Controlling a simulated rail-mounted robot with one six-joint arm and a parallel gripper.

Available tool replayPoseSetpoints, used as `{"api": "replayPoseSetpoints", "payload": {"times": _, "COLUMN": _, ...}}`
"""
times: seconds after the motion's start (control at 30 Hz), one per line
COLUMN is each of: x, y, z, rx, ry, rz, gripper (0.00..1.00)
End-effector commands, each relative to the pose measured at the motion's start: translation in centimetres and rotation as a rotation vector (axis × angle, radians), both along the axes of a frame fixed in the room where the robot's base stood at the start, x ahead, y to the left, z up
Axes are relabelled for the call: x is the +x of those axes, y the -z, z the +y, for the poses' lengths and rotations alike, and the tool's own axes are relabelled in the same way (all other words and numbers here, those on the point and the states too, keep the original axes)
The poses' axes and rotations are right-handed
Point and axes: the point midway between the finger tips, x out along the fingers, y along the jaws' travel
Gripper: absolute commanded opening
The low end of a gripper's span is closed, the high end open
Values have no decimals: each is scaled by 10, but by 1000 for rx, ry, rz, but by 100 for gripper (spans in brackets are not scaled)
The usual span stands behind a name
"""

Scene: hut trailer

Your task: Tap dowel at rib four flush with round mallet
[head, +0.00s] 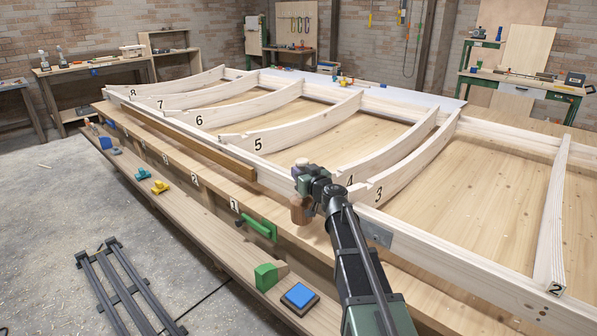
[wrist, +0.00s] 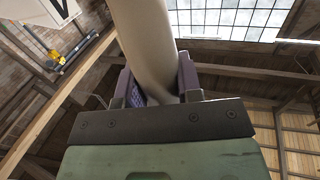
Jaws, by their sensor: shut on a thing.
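My gripper (head: 307,182) is over the frame's near rail, just left of the rib marked 4 (head: 391,154). In the wrist view its purple jaws (wrist: 157,82) are shut on a pale, smooth, round shaft. This looks like the handle of the round mallet (wrist: 150,40). In the head view a brown round wooden part of the mallet (head: 299,213) shows below the gripper, and a pale end shows above it. The mallet looks roughly upright. I cannot make out the dowel at rib four; my gripper and arm crowd that area.
Ribs marked 3 (head: 418,160) and 5 (head: 300,128) flank rib four. A dark rack (head: 128,290) stands on the floor at left.

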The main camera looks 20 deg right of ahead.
Motion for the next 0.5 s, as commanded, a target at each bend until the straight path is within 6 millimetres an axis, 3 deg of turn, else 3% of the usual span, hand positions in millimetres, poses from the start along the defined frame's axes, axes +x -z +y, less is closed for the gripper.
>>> {"api": "replayPoseSetpoints", "payload": {"times": 0.3, "x": -54, "y": 0, "z": 4, "rx": 1, "ry": 0, "rz": 0, "gripper": 0}}
{"api": "replayPoseSetpoints", "payload": {"times": 0.5, "x": -76, "y": 0, "z": 6, "rx": 1, "ry": 0, "rz": 0, "gripper": 0}}
